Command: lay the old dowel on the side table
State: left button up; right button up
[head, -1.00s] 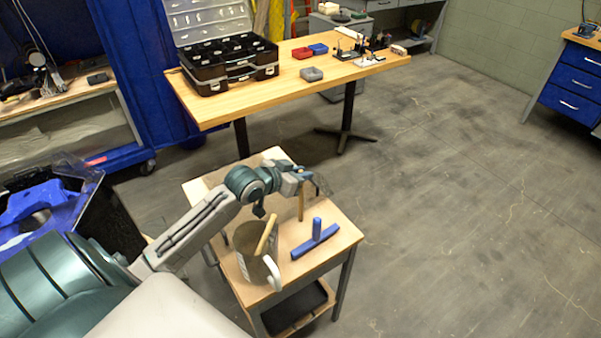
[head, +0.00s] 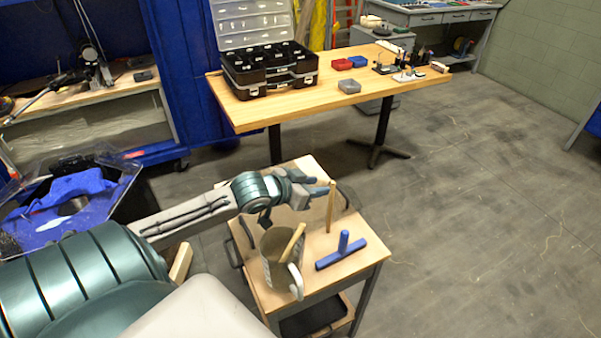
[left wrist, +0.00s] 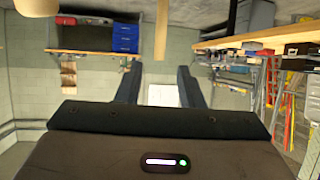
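A light wooden dowel (head: 331,207) stands upright on the side table (head: 362,272), near its back right. It also shows ahead of the fingers in the left wrist view (left wrist: 162,30), which is upside down. My left gripper (head: 311,188) is just left of this dowel in the head view, its fingers pointing toward it. The fingers are spread and empty in the left wrist view (left wrist: 160,88). A second wooden stick (head: 293,240) leans in a grey mug-like container (head: 275,262) with a white handle. I cannot tell from looks which stick is the old one. My right gripper is not in view.
A blue T-shaped piece (head: 342,253) lies on the side table right of the container. A long wooden table (head: 300,105) behind carries an open case (head: 268,72) and small bins. The floor to the right is clear.

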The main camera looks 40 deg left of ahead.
pick_arm(q)
jog(key=shift+p+v, duration=1.25)
jog(key=shift+v, duration=1.35)
